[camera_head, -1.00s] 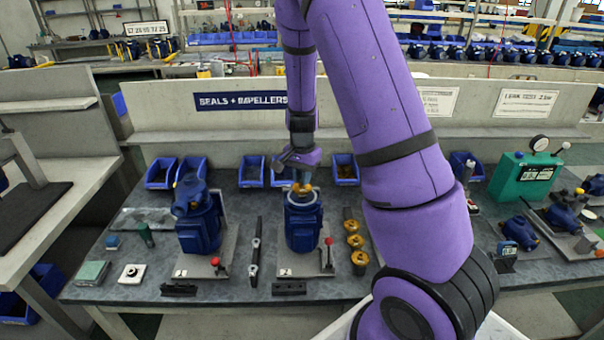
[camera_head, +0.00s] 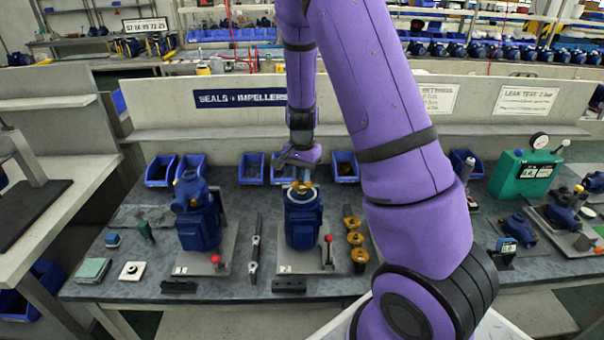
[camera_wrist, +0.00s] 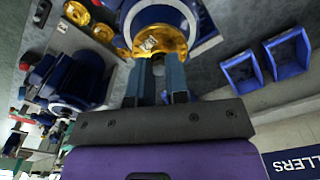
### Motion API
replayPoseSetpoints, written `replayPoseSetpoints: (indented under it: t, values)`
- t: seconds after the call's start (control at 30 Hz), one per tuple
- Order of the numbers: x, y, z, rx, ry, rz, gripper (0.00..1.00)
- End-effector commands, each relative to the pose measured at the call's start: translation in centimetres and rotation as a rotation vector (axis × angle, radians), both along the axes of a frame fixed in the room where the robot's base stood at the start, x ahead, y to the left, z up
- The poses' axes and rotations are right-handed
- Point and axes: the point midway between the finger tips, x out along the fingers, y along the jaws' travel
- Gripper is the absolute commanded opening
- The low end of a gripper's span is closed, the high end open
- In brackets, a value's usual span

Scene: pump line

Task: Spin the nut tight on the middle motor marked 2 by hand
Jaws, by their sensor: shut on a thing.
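The middle motor (camera_head: 303,226) is blue and stands upright on a grey plate. A brass impeller (camera_head: 301,187) sits on top of it, and also shows in the wrist view (camera_wrist: 174,38). My gripper (camera_head: 302,176) points down right over the impeller's centre. In the wrist view its two blue-grey fingers (camera_wrist: 158,62) reach the impeller's hub and are close together. They are shut on the nut, which is mostly hidden between the fingertips. A small pale piece (camera_wrist: 150,43) shows at the hub just past them. The nut's seating on the impeller cannot be made out.
A blue motor with its pump housing (camera_head: 199,220) stands to the left. A red-knobbed lever (camera_head: 328,240) stands close by the middle motor. Brass impellers (camera_head: 355,239) lie to its right. A dark bar (camera_head: 255,250) lies between the motors. Blue bins (camera_head: 252,168) line the back.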

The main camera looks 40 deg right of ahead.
Motion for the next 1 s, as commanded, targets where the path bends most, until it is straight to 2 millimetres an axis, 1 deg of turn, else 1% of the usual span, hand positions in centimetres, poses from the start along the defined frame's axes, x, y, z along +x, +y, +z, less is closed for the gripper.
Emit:
replayPoseSetpoints:
  t: [0.27, 0.3, 0.37, 0.4, 0.43, 0.6, 0.63, 0.73, 0.77, 0.93, 0.97, 1.0]
  values:
    - [-0.01, 0.0, -0.33, 0.0, 0.0, 0.0, 0.0]
    - [0.0, 0.0, -0.33, 0.0, 0.0, 0.0, 0.2]
    - [0.0, 0.0, -0.32, 0.0, 0.0, 0.0, 0.33]
    - [0.0, 0.0, -0.32, 0.0, 0.0, 0.0, 0.43]
    - [0.0, 0.0, -0.32, 0.0, 0.0, 0.0, 0.45]
    - [0.0, 0.0, -0.31, 0.0, 0.0, 0.0, 0.45]
    - [0.0, 0.0, -0.31, 0.0, 0.0, 0.0, 0.49]
    - [0.0, 0.0, -0.31, 0.0, 0.0, 0.0, 0.72]
    - [0.0, 0.0, -0.31, 0.0, 0.0, 0.0, 0.75]
    - [0.0, 0.0, -0.31, 0.0, 0.0, 0.0, 0.75]
    - [0.0, 0.0, -0.31, 0.0, 0.0, 0.0, 0.79]
    - [0.0, 0.0, -0.31, 0.0, 0.0, 0.0, 0.88]
